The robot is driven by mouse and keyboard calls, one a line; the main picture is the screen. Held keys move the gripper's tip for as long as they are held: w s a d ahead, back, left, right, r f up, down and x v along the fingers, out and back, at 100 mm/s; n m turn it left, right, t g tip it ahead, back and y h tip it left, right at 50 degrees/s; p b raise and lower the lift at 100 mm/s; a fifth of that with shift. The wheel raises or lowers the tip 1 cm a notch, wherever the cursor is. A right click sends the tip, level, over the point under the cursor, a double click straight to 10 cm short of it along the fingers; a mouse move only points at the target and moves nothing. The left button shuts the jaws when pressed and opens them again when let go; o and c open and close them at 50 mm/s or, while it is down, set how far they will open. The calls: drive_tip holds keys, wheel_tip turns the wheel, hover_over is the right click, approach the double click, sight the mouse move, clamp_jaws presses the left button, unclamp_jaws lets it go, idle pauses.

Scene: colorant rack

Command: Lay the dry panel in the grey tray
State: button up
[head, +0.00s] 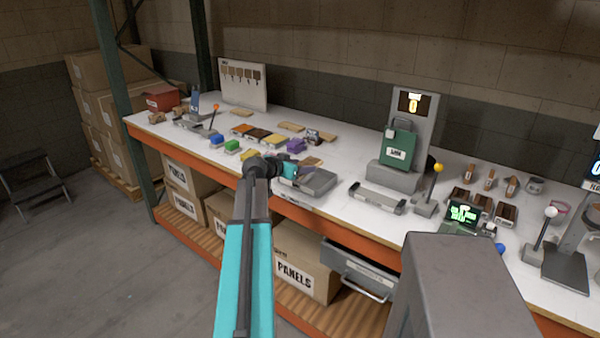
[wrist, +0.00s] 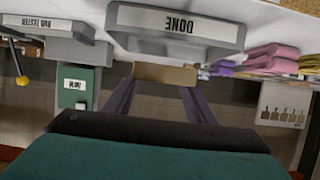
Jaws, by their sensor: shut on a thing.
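The grey tray (head: 318,183) sits near the front edge of the bench. It appears upside down in the wrist view as a shallow tray (wrist: 178,32) labelled DONE. My gripper (head: 303,167) is just left of and behind the tray in the head view. It is shut on a small tan panel (wrist: 160,74), which spans its two fingertips; the panel also shows in the head view (head: 312,162). In the wrist view the panel appears apart from the tray. Its exact height over the bench is hard to tell.
A grey rub tester (head: 377,197) stands right of the tray, with a yellow-knobbed lever (head: 437,170) beyond it. A green box (head: 398,150) stands behind. White bench shows between tray and tester.

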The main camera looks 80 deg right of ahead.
drive_tip(key=shift+w+d, duration=0.3)
drive_tip(key=shift+d, duration=0.45)
drive_tip(key=shift+f, duration=0.2)
drive_tip(key=shift+f+p, duration=0.8)
drive_tip(key=shift+f, duration=0.85)
drive_tip(key=shift+f+b, duration=0.2)
drive_tip(key=shift+b, duration=0.2)
drive_tip(key=o, duration=1.1)
drive_tip(key=shift+c, duration=0.2)
drive_tip(key=shift+r+p, duration=0.25)
drive_tip(key=shift+p, duration=0.1)
